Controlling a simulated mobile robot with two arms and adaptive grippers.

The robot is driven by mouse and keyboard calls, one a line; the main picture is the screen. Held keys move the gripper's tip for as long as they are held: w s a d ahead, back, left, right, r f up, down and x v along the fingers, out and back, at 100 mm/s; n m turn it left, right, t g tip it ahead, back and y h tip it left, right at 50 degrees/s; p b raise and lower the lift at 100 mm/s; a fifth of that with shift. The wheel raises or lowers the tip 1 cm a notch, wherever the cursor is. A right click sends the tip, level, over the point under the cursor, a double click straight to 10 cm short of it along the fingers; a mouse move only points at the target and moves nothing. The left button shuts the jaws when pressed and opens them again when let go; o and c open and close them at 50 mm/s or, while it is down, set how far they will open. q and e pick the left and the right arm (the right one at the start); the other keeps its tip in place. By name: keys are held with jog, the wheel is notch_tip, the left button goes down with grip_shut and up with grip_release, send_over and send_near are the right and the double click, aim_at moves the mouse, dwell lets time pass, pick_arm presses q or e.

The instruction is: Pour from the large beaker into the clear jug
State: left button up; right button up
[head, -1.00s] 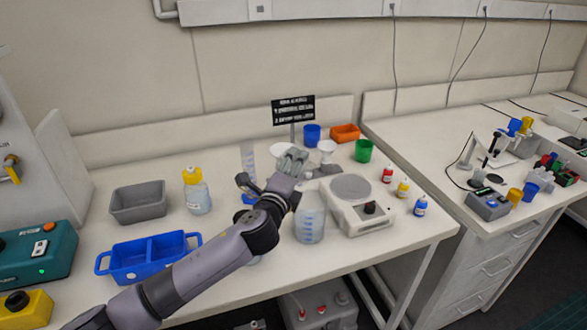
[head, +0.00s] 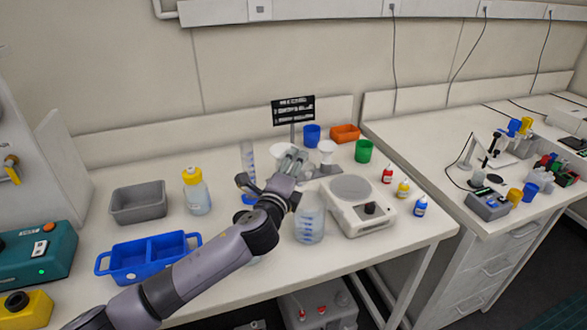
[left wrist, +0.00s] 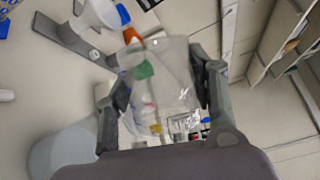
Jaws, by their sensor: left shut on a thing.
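My left gripper (head: 287,164) reaches over the bench from the left, just behind and above the clear jug. In the left wrist view its two fingers are shut on a clear beaker (left wrist: 168,72), one on each side. The beaker is transparent, and coloured things show through it. In the head view it is hard to make out behind the gripper. I cannot tell its liquid level. The clear jug (head: 310,222), with blue marks, stands upright on the bench left of the scale. A pale round vessel, probably the jug (left wrist: 62,152), shows at lower left in the wrist view. My right gripper is not in view.
A scale (head: 362,218) stands close right of the jug. A measuring cylinder (head: 248,160) and a funnel stand (head: 327,158) are behind the gripper. A blue divided tray (head: 148,258), grey tub (head: 138,203) and yellow-capped bottle (head: 197,194) are left.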

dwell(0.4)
pick_arm(q)
jog(key=p, duration=0.1)
jog(key=r+n+g+p, duration=0.1)
jog(key=p, duration=0.1)
jog(key=shift+w+a+r+p, duration=0.2)
jog(key=shift+a+r+p, duration=0.05)
jog(key=shift+r+p, duration=0.05)
jog(key=shift+n, duration=0.3)
jog(key=shift+p, duration=0.35)
jog(key=shift+w+a+f+n+g+p, duration=0.1)
jog(key=shift+w+a+n+g+p, duration=0.15)
jog(key=shift+n+p, duration=0.5)
jog(key=shift+w+a+f+n+g+p, duration=0.1)
jog(key=shift+n+g+p, duration=0.25)
jog(key=shift+p, duration=0.8)
jog(key=shift+f+n+p, duration=0.15)
jog(key=shift+n+p, duration=0.25)
jog(key=shift+p, duration=0.1)
